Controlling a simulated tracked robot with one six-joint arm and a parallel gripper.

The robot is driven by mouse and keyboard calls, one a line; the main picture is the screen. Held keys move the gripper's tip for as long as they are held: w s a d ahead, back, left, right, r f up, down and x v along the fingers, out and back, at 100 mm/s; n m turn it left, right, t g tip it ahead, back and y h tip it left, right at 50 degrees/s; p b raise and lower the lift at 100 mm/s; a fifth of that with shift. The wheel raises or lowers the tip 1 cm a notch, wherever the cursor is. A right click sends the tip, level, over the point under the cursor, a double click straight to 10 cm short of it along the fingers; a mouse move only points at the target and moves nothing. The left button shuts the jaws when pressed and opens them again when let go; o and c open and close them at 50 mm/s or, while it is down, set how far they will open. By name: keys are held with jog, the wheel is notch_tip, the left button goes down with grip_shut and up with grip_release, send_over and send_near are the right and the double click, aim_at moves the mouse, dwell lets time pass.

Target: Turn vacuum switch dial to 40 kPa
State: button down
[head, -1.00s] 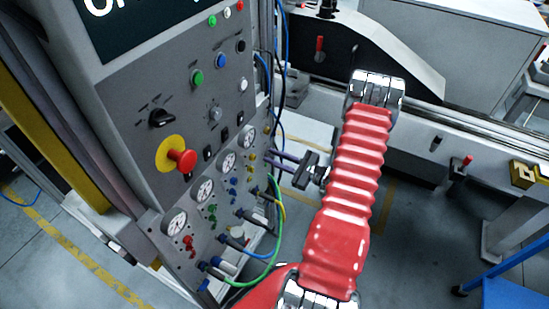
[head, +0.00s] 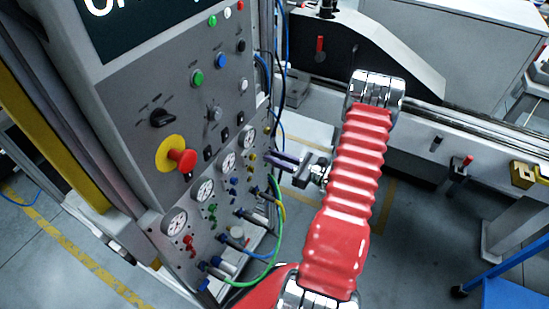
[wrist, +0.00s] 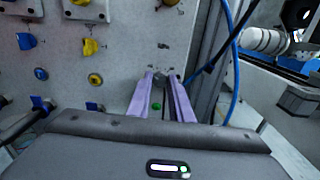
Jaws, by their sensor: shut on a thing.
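My gripper (head: 269,156) reaches from the right to the panel's right edge in the head view, with its purple fingers against the lower gauge section. In the wrist view my gripper (wrist: 161,75) has both fingertips at the panel face, closed around a small grey dial (wrist: 162,78). Little of this dial shows between the tips, and its pointer and scale cannot be read. In the head view the fingers and panel edge hide the dial. A small green light or button shows between the fingers in the wrist view.
The control panel (head: 140,103) carries round gauges (head: 203,190), buttons and a red emergency stop (head: 182,160). Green, blue and yellow hoses loop from its lower face. In the wrist view a blue cable (wrist: 235,60) hangs right of the fingers. Yellow and blue valve knobs lie left.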

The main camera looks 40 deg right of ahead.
jog(key=shift+a+f+m, duration=0.1)
jog(key=shift+m, duration=0.8)
jog(key=c, duration=1.6)
grip_release()
jog(key=v, duration=1.4)
